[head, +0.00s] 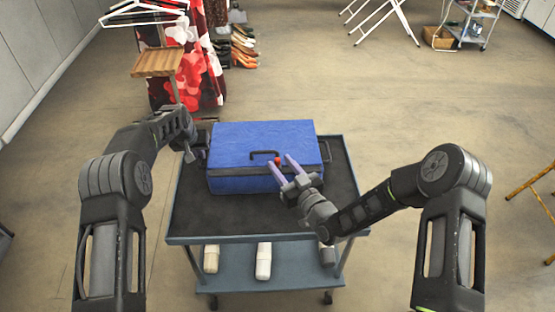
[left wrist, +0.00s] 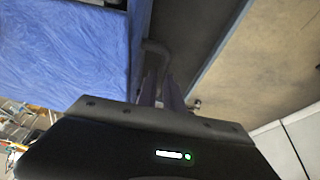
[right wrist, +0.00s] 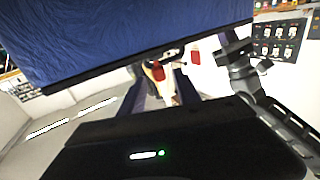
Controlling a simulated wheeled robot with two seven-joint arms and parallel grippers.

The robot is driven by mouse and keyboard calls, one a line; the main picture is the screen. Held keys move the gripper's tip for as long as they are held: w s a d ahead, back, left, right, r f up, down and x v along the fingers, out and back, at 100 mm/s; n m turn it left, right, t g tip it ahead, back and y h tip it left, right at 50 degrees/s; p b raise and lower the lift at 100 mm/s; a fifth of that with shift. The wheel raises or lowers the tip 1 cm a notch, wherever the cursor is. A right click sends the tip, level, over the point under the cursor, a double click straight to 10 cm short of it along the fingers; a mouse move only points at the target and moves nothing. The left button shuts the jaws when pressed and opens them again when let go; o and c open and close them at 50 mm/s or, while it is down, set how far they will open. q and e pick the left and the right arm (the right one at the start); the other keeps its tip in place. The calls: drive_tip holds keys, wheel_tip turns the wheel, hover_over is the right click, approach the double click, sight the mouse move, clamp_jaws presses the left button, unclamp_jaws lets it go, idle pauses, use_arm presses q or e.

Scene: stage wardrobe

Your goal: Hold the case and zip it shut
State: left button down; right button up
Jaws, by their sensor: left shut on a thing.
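The blue case (head: 250,140) sits on the cart, its lid down, with a dark band (head: 235,170) along the front edge. My left gripper (head: 197,155) is at the case's left side; in the left wrist view its fingers (left wrist: 165,95) are shut on the dark side handle (left wrist: 155,50). A red zip pull (head: 278,161) shows at the case's front. My right gripper (head: 280,168) is open, its fingers apart on either side of the pull. In the right wrist view a red piece (right wrist: 158,72) shows between the fingers; contact cannot be told.
The case stands on a dark-topped cart (head: 200,218) with bare room in front. White bottle-like things (head: 263,262) are on its lower shelf. A wooden-topped stand (head: 157,63) and a red floral garment (head: 205,75) are behind left. Floor to the right is mostly clear.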

drive_tip(key=shift+x, duration=1.4)
drive_tip(key=shift+c, duration=0.5)
clamp_jaws()
